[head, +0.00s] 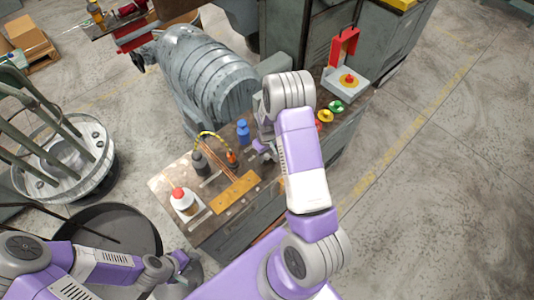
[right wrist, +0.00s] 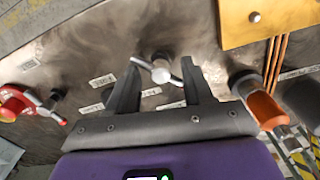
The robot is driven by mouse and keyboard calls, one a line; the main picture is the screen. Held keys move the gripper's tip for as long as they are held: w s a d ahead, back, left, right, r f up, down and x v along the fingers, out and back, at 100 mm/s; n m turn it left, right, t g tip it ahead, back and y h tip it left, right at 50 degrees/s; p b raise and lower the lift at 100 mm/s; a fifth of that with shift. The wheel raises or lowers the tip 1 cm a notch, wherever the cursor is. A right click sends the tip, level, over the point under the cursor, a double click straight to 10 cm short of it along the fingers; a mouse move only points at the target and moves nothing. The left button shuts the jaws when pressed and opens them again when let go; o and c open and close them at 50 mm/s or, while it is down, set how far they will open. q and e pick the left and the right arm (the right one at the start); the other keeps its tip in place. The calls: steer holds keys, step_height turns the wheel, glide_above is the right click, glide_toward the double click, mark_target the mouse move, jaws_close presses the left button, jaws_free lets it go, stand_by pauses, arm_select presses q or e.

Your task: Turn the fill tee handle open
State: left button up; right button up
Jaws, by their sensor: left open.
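A metal tee handle (right wrist: 160,70) with a round hub and a thin crossbar stands on the worn bench panel in the right wrist view. My right gripper (right wrist: 160,64) is open, with one dark finger on each side of the tee handle. I cannot tell whether either finger touches it. In the head view my right gripper (head: 264,148) is over the bench, and the tee handle is not clear beside the arm. My left gripper (head: 180,263) is open and empty, low at the bench's near left side.
An orange handle (right wrist: 267,109) is to the right of my right gripper, and a red fitting (right wrist: 14,102) is to the left.

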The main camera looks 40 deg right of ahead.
jaws_close()
steer(key=m+b, duration=0.1)
steer(key=m, duration=0.2)
steer(key=shift+d, duration=0.1)
steer(key=m, duration=0.3)
steer(key=shift+m, duration=0.3)
steer(key=m, duration=0.3)
steer(key=shift+s+m, duration=0.1)
steer(key=shift+m, duration=0.2)
steer(key=m, duration=0.3)
steer(key=shift+m, duration=0.4)
steer(key=shift+c, duration=2.3)
jaws_free()
steer(key=shift+m+p, duration=0.65)
steer(key=shift+m, duration=1.45)
